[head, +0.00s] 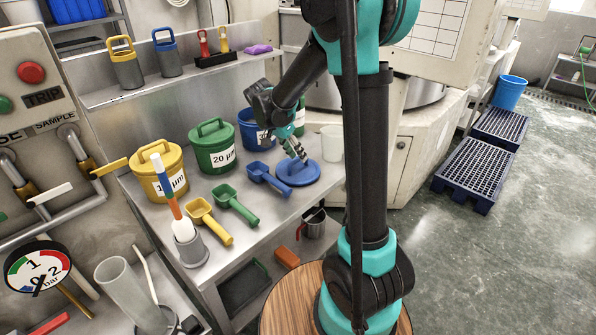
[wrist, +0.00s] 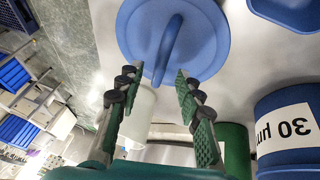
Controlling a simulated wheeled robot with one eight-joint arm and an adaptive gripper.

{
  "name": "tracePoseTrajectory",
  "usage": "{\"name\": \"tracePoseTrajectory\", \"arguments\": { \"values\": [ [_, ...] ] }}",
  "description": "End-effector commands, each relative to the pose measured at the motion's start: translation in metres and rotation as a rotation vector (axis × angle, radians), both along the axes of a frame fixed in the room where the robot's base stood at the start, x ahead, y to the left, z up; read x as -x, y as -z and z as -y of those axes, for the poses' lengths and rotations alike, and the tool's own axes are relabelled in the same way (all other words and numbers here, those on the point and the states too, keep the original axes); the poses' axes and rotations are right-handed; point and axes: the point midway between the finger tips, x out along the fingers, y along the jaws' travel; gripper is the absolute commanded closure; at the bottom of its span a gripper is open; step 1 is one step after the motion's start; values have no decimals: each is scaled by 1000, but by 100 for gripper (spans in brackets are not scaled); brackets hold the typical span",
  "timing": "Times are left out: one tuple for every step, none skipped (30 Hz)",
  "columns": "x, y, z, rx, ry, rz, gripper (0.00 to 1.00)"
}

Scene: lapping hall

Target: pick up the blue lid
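The round blue lid (head: 312,173) lies flat on the steel bench in the head view, right of the blue scoop. In the wrist view the lid (wrist: 205,42) fills the top middle, its arched blue handle (wrist: 169,45) standing up from its face. My gripper (head: 294,150) points down at the lid in the head view and partly covers it. In the wrist view my gripper (wrist: 159,72) is open, one finger on each side of the handle's near end. A gap shows between each finger and the handle. I cannot tell whether the fingertips touch the lid.
A blue 30 µm bucket (head: 250,131) stands behind the lid, a white container (head: 331,143) to its right. The blue scoop (head: 268,178) is close on the left. Green (head: 212,150) and yellow (head: 158,176) lidded buckets stand further left. The bench's front edge is near.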

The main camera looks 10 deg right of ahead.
Motion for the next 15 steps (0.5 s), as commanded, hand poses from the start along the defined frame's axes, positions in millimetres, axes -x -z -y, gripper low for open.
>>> {"name": "tracePoseTrajectory", "arguments": {
  "values": [
    [0, 8, 4, 1, 1, 0, 64],
    [1, 11, 6, 0, 0, 0, 64],
    [0, 16, 8, 0, 0, 0, 64],
    [-1, 19, 9, 0, 0, 0, 64],
    [-1, 22, 11, 0, 0, 0, 64],
    [-1, 24, 12, 0, 1, 0, 64],
    [-1, 26, 13, 0, 0, 0, 64],
    [-1, 27, 13, 0, 0, 0, 64],
    [-1, 28, 13, 0, 0, 0, 64],
    [-1, 28, 13, 0, 0, 0, 64],
    [-1, 28, 13, 0, 0, 0, 64],
    [-1, 28, 13, 0, 0, 0, 64],
    [-1, 28, 13, 0, 0, 0, 64],
    [-1, 28, 13, 0, 0, 0, 64],
    [-1, 28, 13, 0, 0, 0, 65]
  ]
}}
